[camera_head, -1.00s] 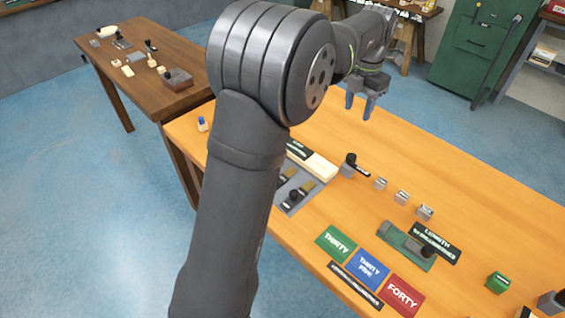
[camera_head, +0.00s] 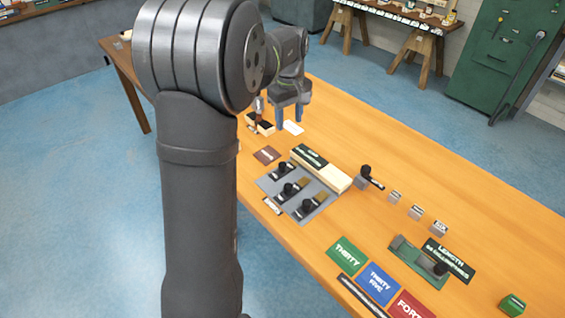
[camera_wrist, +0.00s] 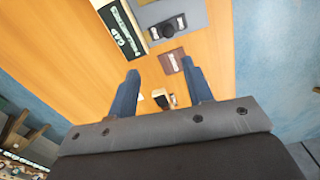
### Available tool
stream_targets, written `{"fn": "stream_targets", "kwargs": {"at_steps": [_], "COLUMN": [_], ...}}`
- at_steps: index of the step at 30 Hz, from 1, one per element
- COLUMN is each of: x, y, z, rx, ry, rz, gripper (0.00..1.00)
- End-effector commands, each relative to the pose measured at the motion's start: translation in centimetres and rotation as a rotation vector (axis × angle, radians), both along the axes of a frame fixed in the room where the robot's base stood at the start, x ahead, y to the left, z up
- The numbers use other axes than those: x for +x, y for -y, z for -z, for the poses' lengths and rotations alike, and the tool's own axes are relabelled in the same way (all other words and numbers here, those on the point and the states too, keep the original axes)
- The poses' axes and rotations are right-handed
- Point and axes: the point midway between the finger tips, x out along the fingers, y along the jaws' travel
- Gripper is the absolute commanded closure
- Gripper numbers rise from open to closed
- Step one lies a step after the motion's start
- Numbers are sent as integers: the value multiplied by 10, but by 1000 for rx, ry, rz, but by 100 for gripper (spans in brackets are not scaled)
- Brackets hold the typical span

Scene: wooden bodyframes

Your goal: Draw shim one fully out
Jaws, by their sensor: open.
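A grey plate (camera_head: 268,185) carries several dark low pieces with round black knobs, some beside brass-coloured strips. The knobs include a far one (camera_head: 279,168), a middle one (camera_head: 288,189) and a near one (camera_head: 308,206). Their labels are too small to read, so I cannot tell which is shim one. My gripper (camera_head: 289,116) is open and empty, above the table beyond the plate's far end. In the wrist view, one black knob (camera_wrist: 167,29) on the grey plate lies ahead of the open fingers (camera_wrist: 162,75), apart from them.
A pale bar (camera_head: 325,174) with a dark label lies beside the plate. A brown card (camera_head: 267,155) and small dark-topped blocks (camera_head: 265,128) lie near my gripper. A green holder (camera_head: 418,262) and coloured cards (camera_head: 378,283) lie nearer.

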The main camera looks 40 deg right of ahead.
Motion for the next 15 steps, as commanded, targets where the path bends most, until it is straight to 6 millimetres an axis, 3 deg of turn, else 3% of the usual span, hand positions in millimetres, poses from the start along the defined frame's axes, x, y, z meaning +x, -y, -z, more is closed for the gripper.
{"fn": "stream_targets", "kwargs": {"at_steps": [8, 15], "x": [12, 11], "y": [-15, -15], "z": [7, 42], "rx": [1, 5], "ry": [-1, -3], "rz": [143, 145], "gripper": [54, 54]}}
